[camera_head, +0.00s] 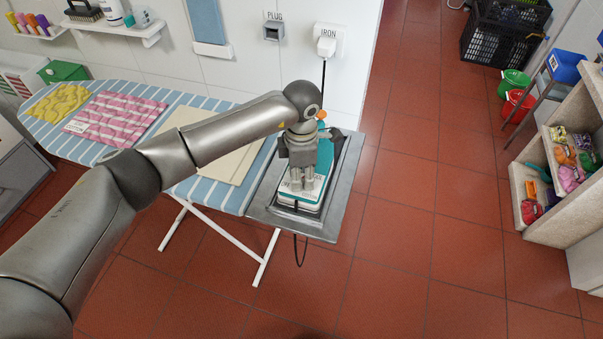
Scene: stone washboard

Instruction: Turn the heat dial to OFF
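A teal and white iron (313,202) lies on a grey metal rest (334,213) at the right end of the ironing board. My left arm reaches across the board. My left gripper (305,182) points down onto the top of the iron and hides much of it. Its fingers are close to the iron's upper face; I cannot tell whether they touch it or grip anything. I cannot make out the heat dial; it may be behind the gripper. My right gripper is out of view.
The striped ironing board (230,194) holds a beige folded cloth (240,163), a pink cloth (115,117) and a yellow one (60,102). A cord runs up to the IRON socket (327,45). A shelf (560,220) stands at right. The red floor between is clear.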

